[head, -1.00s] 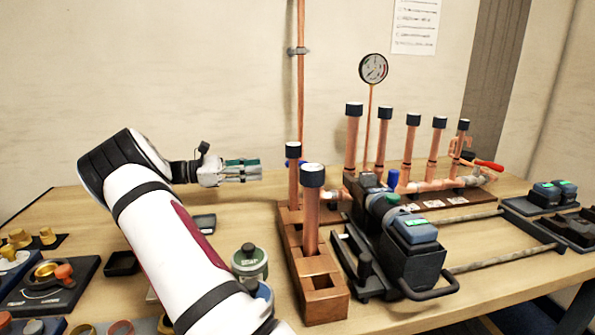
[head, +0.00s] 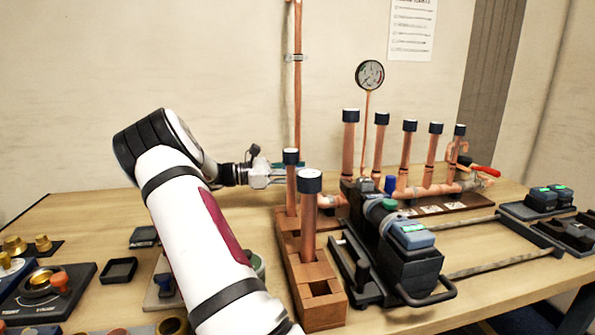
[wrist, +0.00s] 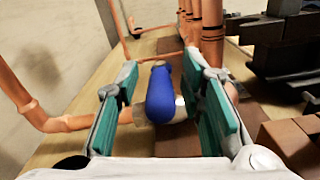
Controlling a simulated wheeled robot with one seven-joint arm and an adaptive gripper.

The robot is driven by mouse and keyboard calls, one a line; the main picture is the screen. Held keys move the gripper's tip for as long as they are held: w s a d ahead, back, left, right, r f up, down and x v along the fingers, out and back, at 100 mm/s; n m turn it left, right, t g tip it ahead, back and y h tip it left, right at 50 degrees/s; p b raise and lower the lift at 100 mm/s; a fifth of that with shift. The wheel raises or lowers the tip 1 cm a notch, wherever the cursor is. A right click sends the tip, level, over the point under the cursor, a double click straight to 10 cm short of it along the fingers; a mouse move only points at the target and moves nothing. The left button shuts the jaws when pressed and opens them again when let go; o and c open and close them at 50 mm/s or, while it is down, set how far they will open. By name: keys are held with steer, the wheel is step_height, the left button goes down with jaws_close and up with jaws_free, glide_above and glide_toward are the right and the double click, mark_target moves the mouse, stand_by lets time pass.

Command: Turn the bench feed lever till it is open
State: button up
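A blue lever (wrist: 160,93) shows in the wrist view on a metal valve in a low copper pipe, its near end toward the camera. It appears between the two green-padded fingers of my open gripper (wrist: 162,112), with gaps on both sides; I see no contact. In the head view my gripper (head: 277,173) is left of the manifold, its fingertips partly hidden by a capped copper post. A blue piece (head: 390,184) behind the black tool there may be the same lever; I cannot be sure.
The copper manifold (head: 430,190) with several capped uprights and a red handle (head: 485,171) is behind. A vertical wall pipe (head: 298,100) rises nearby.

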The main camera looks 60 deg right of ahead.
jaws_close()
